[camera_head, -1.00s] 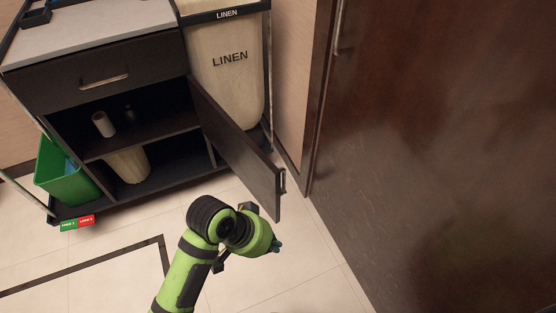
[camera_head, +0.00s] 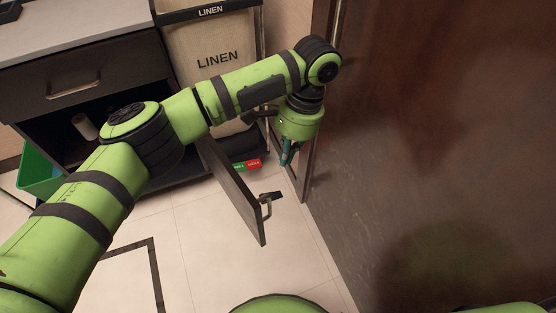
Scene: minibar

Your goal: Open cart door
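The cart (camera_head: 125,62) stands at the upper left, with a grey top and a dark drawer front. Its dark door (camera_head: 232,192) stands swung open, projecting toward me. The door's metal handle (camera_head: 266,206) is near its free edge. My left arm reaches across the front of the cart and hides part of the opening and the door's upper part. My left gripper (camera_head: 289,154) points down, beyond and above the handle, apparently apart from it. Its teal fingers are small and their gap is unclear. My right gripper is not in view.
A linen bag (camera_head: 215,60) hangs right of the cart compartment. A white cup-like item (camera_head: 85,127) sits inside the cart. A green bin (camera_head: 38,172) is at the left. A large dark wooden panel (camera_head: 430,150) closes off the right. The tiled floor before the door is clear.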

